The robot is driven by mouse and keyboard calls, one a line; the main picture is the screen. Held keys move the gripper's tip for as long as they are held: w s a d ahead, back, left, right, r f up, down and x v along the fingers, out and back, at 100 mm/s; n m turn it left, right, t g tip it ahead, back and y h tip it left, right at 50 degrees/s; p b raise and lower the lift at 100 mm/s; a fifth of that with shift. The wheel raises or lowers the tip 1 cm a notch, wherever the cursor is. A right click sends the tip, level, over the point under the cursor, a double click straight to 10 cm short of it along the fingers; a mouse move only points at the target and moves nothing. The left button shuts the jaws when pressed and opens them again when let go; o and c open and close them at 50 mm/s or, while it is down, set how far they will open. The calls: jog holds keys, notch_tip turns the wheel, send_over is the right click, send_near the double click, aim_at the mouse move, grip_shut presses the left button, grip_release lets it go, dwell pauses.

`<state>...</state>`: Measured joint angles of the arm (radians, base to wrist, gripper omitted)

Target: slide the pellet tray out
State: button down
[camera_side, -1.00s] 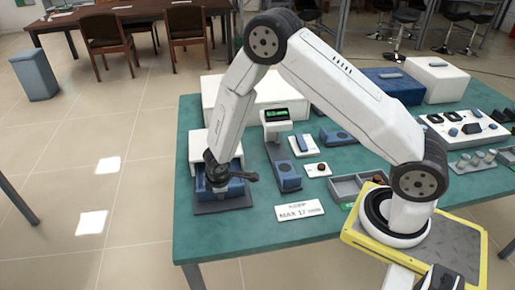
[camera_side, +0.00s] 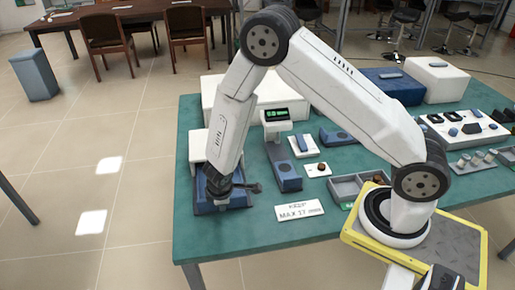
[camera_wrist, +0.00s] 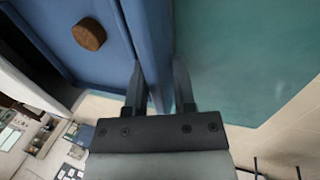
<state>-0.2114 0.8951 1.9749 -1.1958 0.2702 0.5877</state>
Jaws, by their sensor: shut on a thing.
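The blue pellet tray (camera_wrist: 45,25) fills the upper left of the wrist view, with a brown round pellet (camera_wrist: 89,34) on its floor. My gripper (camera_wrist: 160,78) is shut on the tray's blue side wall, one finger on the inner side and one on the outer side. In the side view, my gripper (camera_side: 217,190) is low at the table's front left, over the blue base (camera_side: 205,207) before the white furnace (camera_side: 196,148). My wrist hides most of the tray there, so how far it is out cannot be told.
A white sign reading MAX 17 mm (camera_side: 299,210) stands right of my gripper. The green table (camera_side: 225,244) is clear at the front edge.

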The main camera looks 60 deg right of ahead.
jog(key=shift+s+a+f, duration=0.15)
jog(key=shift+s+a, duration=0.3)
jog(key=shift+s, duration=0.25)
jog(key=shift+s+a+f, duration=0.1)
jog(key=shift+s+a, duration=0.35)
jog(key=shift+s, duration=0.2)
jog(key=c, duration=0.8)
grip_release()
jog(key=shift+c, duration=0.2)
jog(key=shift+w+r, duration=0.1)
jog(key=shift+r, duration=0.05)
jog(key=shift+w+r, duration=0.2)
jog(key=shift+r, duration=1.8)
notch_tip(320, 180, up, 3)
jog(key=shift+r, duration=0.1)
